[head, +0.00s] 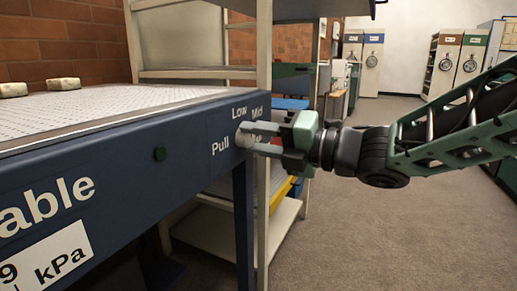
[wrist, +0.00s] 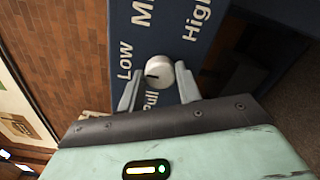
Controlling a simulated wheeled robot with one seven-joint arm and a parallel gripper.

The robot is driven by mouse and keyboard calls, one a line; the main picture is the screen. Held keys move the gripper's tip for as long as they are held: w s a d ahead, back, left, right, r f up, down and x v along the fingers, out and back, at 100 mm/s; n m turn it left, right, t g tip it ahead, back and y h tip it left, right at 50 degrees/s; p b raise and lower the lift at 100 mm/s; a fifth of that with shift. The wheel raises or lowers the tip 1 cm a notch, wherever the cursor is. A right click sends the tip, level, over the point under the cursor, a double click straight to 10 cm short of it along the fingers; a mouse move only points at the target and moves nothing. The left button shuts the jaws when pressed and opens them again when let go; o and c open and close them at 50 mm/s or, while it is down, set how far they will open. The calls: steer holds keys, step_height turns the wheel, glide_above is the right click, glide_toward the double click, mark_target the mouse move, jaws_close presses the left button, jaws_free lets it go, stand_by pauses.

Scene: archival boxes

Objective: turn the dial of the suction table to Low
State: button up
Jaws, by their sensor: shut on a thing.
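The dial (wrist: 160,72) is a round pale grey knob on the dark blue front of the suction table (head: 120,170). In the wrist view a short dark mark lies on the knob's left part, toward the side between the Low (wrist: 125,60) and Pull labels; I cannot tell its exact setting. In the head view the dial (head: 242,135) is partly covered by my fingers. My gripper (head: 258,142) comes from the right and is shut on the dial, one grey finger on each side of it. It also shows in the wrist view (wrist: 158,84).
Pale blocks (head: 63,83) lie on the perforated top. A shelf rack (head: 264,60) stands close behind the dial. Carpeted floor (head: 400,230) is open to the right.

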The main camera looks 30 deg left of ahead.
steer(key=shift+f, duration=0.1)
stand_by(0.4)
steer(key=o, duration=1)
steer(key=w+d+p, duration=0.2)
steer(key=d+p, duration=0.3)
steer(key=d, duration=1.2)
steer(key=shift+d, duration=0.15)
